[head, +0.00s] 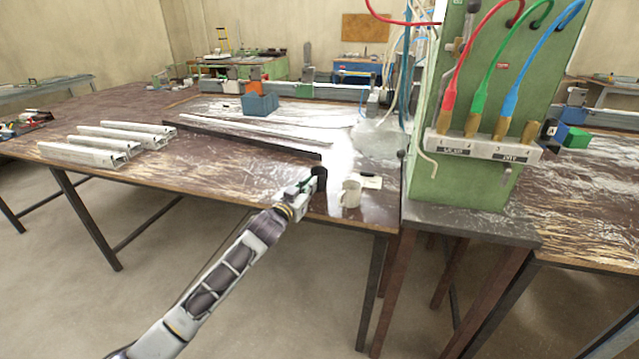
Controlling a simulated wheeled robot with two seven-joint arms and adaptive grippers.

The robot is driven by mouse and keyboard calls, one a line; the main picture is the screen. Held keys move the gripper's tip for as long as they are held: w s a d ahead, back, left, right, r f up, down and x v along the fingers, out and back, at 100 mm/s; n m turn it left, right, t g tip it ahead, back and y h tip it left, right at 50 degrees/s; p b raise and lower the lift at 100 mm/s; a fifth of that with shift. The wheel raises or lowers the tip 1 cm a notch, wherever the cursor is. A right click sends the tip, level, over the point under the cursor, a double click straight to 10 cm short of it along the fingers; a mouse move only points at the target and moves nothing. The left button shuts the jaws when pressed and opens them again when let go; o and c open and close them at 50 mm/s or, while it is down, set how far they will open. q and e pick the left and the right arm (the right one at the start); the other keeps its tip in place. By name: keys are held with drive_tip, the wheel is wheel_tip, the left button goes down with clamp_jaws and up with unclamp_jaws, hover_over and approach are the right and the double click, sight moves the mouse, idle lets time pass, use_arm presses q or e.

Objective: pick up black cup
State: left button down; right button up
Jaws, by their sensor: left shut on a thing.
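The black cup (320,176) is at the front part of the wooden bench, right at the tip of my left gripper (311,182). My left arm reaches up to it from the lower left, and the gripper is shut on the cup. The fingers and part of the cup overlap, so the grip detail is small and partly hidden. I cannot tell whether the cup touches the bench top. My right gripper is not in view.
A white mug (350,194) stands just right of the black cup. Several metal profiles (95,151) lie at the left, and a long dark bar (245,139) lies behind. A green control cabinet (475,110) with hoses stands at the right. A blue bin (261,104) sits farther back.

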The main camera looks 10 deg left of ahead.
drive_tip(key=shift+s, duration=0.2)
use_arm(q)
drive_tip(key=shift+r, duration=0.7)
wheel_tip(320, 180, up, 9)
drive_tip(key=p, duration=0.2)
drive_tip(key=shift+f, duration=0.2)
use_arm(e)
wheel_tip(320, 180, down, 8)
drive_tip(key=d, duration=0.1)
drive_tip(key=shift+s+d, duration=0.3)
drive_tip(key=shift+d, duration=0.1)
drive_tip(key=shift+r, duration=0.1)
drive_tip(key=shift+s, duration=0.1)
